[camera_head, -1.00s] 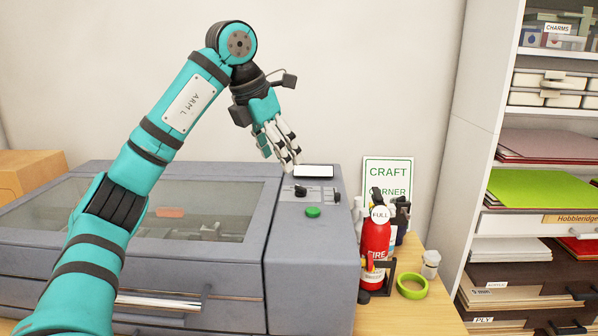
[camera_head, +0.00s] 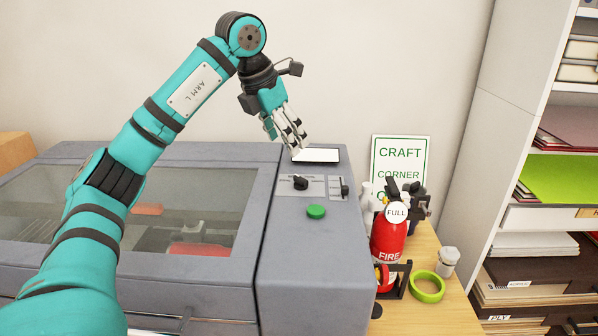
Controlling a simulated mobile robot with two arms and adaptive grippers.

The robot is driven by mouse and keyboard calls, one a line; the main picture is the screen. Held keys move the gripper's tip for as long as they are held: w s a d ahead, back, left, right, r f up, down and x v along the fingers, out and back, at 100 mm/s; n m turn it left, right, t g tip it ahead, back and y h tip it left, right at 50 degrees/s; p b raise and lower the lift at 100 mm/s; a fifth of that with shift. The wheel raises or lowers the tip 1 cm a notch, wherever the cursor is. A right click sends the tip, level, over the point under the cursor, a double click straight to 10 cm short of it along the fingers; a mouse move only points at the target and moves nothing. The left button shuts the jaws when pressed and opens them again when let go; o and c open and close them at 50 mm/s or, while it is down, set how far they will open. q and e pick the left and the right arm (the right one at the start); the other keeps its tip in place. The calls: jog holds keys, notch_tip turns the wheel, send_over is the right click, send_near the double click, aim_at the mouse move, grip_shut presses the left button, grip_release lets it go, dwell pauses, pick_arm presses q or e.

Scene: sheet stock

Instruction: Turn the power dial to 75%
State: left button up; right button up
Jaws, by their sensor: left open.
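The power dial is a small black knob (camera_head: 300,182) on the light control strip (camera_head: 318,186) on top of the grey machine (camera_head: 318,260). A white-faced screen (camera_head: 317,155) lies just behind the strip. A green button (camera_head: 316,211) sits in front of the dial. The dial's scale is too small to read. My left gripper (camera_head: 297,150) is open and empty, fingers pointing down, above and behind the dial, near the screen's left edge, apart from the dial. My right gripper is not in view.
A red fire extinguisher (camera_head: 388,238) stands on the wooden table right of the machine, beside a green tape ring (camera_head: 427,287) and a small white jar (camera_head: 447,261). A craft corner sign (camera_head: 400,155) stands behind. A shelf unit (camera_head: 490,130) fills the right side.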

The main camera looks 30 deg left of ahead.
pick_arm(q)
send_near(300, 178)
jog(key=f, duration=0.1)
jog(key=p+x, duration=0.2)
jog(key=x, duration=0.5)
jog(key=shift+w+d, duration=0.1)
jog(key=shift+w, duration=0.1)
jog(key=shift+w+f, duration=0.2)
jog(key=shift+f, duration=0.15)
jog(key=c, duration=1.2)
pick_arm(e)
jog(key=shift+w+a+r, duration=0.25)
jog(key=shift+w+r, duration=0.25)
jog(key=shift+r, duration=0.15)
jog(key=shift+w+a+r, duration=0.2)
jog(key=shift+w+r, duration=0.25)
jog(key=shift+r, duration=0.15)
